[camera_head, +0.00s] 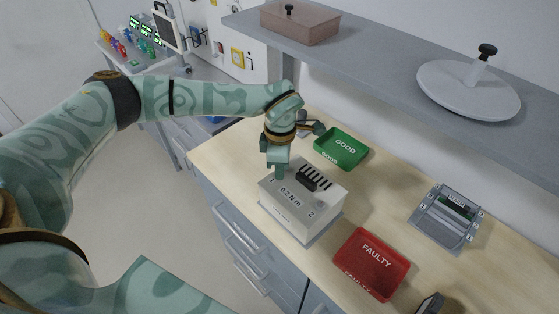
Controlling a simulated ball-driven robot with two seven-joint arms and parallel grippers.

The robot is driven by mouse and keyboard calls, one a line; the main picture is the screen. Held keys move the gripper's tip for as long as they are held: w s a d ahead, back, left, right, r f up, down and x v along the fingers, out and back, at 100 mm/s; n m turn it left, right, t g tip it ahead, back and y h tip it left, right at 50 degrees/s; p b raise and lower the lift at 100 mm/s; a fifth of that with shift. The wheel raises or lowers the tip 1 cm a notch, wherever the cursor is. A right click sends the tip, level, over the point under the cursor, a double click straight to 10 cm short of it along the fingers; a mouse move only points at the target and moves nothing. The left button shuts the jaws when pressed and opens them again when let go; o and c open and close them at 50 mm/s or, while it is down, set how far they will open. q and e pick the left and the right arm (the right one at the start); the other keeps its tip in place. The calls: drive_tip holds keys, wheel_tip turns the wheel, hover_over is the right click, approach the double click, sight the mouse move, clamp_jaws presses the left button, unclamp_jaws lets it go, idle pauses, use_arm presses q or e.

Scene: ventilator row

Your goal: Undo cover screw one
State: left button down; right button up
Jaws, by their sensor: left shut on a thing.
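A white box-shaped unit (300,212) stands on the wooden worktop. Its top is marked "0.2 N m", with a "1" at the far left corner and a "2" at the near corner. A black handle-like part and dark slots sit on its top. My left gripper (279,170) points down at the corner marked 1, its fingers shut there. Cover screw one is hidden by the fingers.
A green GOOD tray (341,149) lies behind the unit and a red FAULTY tray (372,264) to its right. A grey device (446,217) lies further right. A shelf (400,75) overhangs the back, bearing a pinkish box (300,22) and a round lid (468,90).

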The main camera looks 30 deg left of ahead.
use_arm(q)
drive_tip(key=n+p, duration=0.1)
drive_tip(key=n, duration=0.1)
drive_tip(key=n+p, duration=0.1)
drive_tip(key=n, duration=0.1)
drive_tip(key=shift+r+n, duration=0.2)
drive_tip(key=shift+n, duration=0.1)
drive_tip(key=n+p, duration=0.2)
drive_tip(key=n, duration=0.2)
drive_tip(key=shift+n+p, duration=0.3)
drive_tip(key=shift+p, duration=0.1)
drive_tip(key=n+p, duration=0.2)
drive_tip(key=n, duration=0.2)
drive_tip(key=shift+n, duration=0.3)
drive_tip(key=shift+w+f+n+p, duration=0.1)
drive_tip(key=shift+n+p, duration=0.9)
drive_tip(key=shift+n, duration=0.8)
drive_tip(key=c, duration=1.3)
unclamp_jaws()
wheel_tip(320, 180, up, 16)
drive_tip(key=shift+r, duration=0.1)
